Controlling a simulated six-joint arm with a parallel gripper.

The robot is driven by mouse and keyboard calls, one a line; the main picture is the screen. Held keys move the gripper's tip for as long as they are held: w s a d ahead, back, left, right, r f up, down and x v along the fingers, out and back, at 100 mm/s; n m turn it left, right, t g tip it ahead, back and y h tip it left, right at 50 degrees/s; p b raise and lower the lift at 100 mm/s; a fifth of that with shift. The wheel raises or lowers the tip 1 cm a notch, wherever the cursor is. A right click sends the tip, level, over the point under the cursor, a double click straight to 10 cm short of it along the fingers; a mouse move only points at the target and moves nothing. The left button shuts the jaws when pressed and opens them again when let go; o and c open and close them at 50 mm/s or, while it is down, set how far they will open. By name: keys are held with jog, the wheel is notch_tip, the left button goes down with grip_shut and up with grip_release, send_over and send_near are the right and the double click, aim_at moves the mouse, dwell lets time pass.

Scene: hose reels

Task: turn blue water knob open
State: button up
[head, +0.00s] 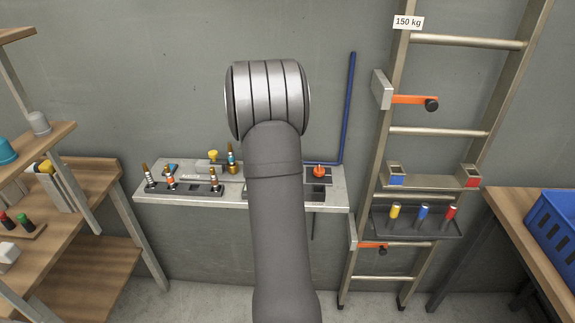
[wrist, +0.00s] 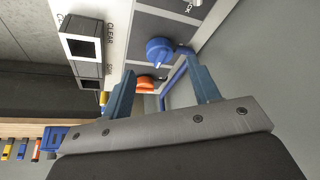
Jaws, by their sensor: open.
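The blue knob (wrist: 160,52) shows in the wrist view on a grey and white panel, with a dark backing around it. My gripper (wrist: 160,66) is open. Its two blue-grey fingers point toward the panel, one on each side of the knob in the picture. I cannot tell whether either finger touches the knob. An orange knob (wrist: 145,83) sits on the panel just below the blue one in the picture. In the head view my arm covers the middle of the shelf, and neither the gripper nor the blue knob shows there.
A light wall shelf (head: 337,196) holds several small fittings and a red-orange knob (head: 319,172). A blue pipe (head: 350,105) runs up the wall. A ladder (head: 398,150) stands to the right. Wooden shelves (head: 70,230) stand at left, and a blue crate (head: 555,230) at far right.

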jog(key=v, duration=1.2)
jog(key=shift+a+r, duration=0.2)
jog(key=shift+r, duration=0.05)
jog(key=shift+f, duration=0.1)
jog(key=x, duration=1.7)
jog(key=shift+d, duration=0.2)
jog(key=shift+d+f, duration=0.1)
jog(key=shift+f, duration=0.15)
jog(key=shift+s+r+n+t, duration=0.15)
jog(key=shift+r+n+t, duration=0.15)
jog(key=shift+n, duration=0.5)
jog(key=n+y, duration=0.1)
jog(key=n, duration=0.2)
jog(key=n+t+y, duration=0.1)
jog(key=n, duration=0.2)
jog(key=shift+d+f, duration=0.1)
jog(key=shift+d, duration=0.05)
jog(key=shift+d+n+t+y, duration=0.15)
jog(key=shift+n+y, duration=0.35)
jog(key=shift+n, duration=0.65)
jog(key=shift+d+n+t+y, duration=0.15)
jog(key=shift+n+y, duration=0.35)
jog(key=shift+n, duration=0.65)
jog(key=shift+n+y, duration=0.7)
jog(key=shift+n, duration=1.4)
